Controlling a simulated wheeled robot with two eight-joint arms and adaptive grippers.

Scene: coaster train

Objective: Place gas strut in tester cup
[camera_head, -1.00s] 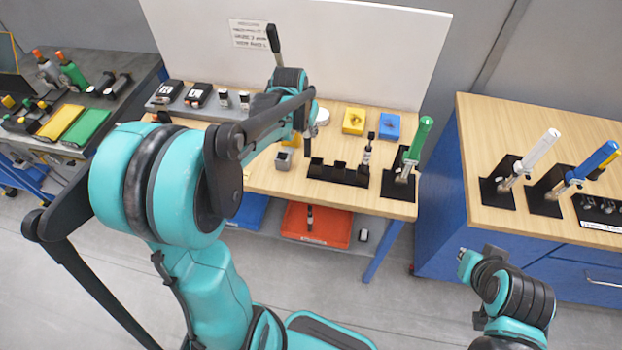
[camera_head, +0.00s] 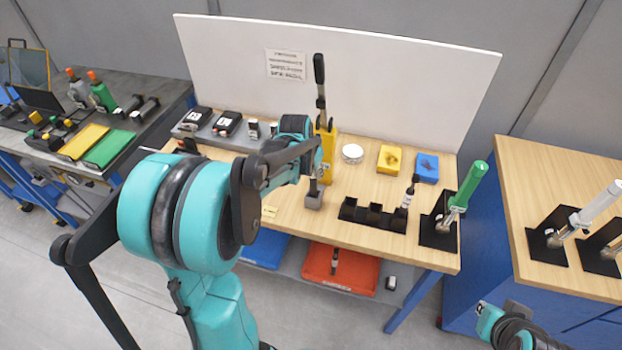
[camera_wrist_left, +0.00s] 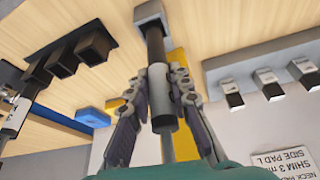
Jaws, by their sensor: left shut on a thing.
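The gas strut (camera_wrist_left: 159,90) is dark with a pale grey band and stands roughly upright. My left gripper (camera_wrist_left: 160,84) is shut around it at the band. In the head view the arm mostly hides this gripper, and the strut's dark lower part (camera_head: 313,185) shows below it. The tester cup (camera_head: 314,200) is a small grey block in front of the yellow tester post (camera_head: 327,155); it also shows in the left wrist view (camera_wrist_left: 147,12). The strut's lower end meets the cup's top, but I cannot tell how deep it sits. My right gripper (camera_head: 490,318) is at the lower right, its fingers unclear.
A black rack (camera_head: 372,215) stands right of the cup, with one strut at its right end. Yellow (camera_head: 390,158) and blue (camera_head: 426,167) blocks and a white round dish (camera_head: 352,153) lie behind. A green-handled tool (camera_head: 468,185) stands at the right edge. A white board (camera_head: 400,80) closes the back.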

